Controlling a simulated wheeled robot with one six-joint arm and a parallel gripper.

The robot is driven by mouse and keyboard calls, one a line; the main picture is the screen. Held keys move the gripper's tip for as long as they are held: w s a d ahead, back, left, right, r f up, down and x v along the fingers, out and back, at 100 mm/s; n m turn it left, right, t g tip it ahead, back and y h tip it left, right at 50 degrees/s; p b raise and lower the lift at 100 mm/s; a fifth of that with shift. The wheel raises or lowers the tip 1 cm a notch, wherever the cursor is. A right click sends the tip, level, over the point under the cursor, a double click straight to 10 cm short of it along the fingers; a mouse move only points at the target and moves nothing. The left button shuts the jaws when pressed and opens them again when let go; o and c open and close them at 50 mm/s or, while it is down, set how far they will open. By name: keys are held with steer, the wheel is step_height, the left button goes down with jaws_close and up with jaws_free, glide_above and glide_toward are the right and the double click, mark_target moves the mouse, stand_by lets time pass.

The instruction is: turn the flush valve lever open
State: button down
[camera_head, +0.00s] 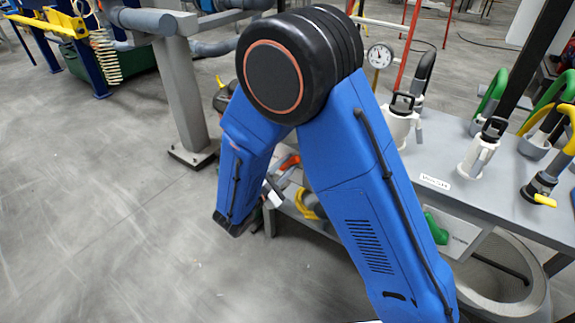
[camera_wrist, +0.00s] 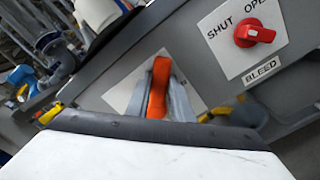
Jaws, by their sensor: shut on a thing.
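An orange lever (camera_wrist: 158,88) stands out from a pale plate (camera_wrist: 124,92) on a grey panel in the wrist view. The white housing of my wrist hides the lower part of the view. In the head view my blue arm covers most of this spot; a bit of orange (camera_head: 289,162) shows beside it.
Yellow parts (camera_wrist: 216,116) lie below the plate. A grey bench (camera_head: 440,150) with hose couplings and a gauge (camera_head: 380,56) stands right.

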steer(key=shift+f, duration=0.1)
steer(key=c, duration=1.6)
jaws_free()
steer(key=shift+o, duration=0.2)
steer(key=v, duration=1.7)
steer(key=shift+s, duration=0.2)
steer(key=shift+a, duration=0.15)
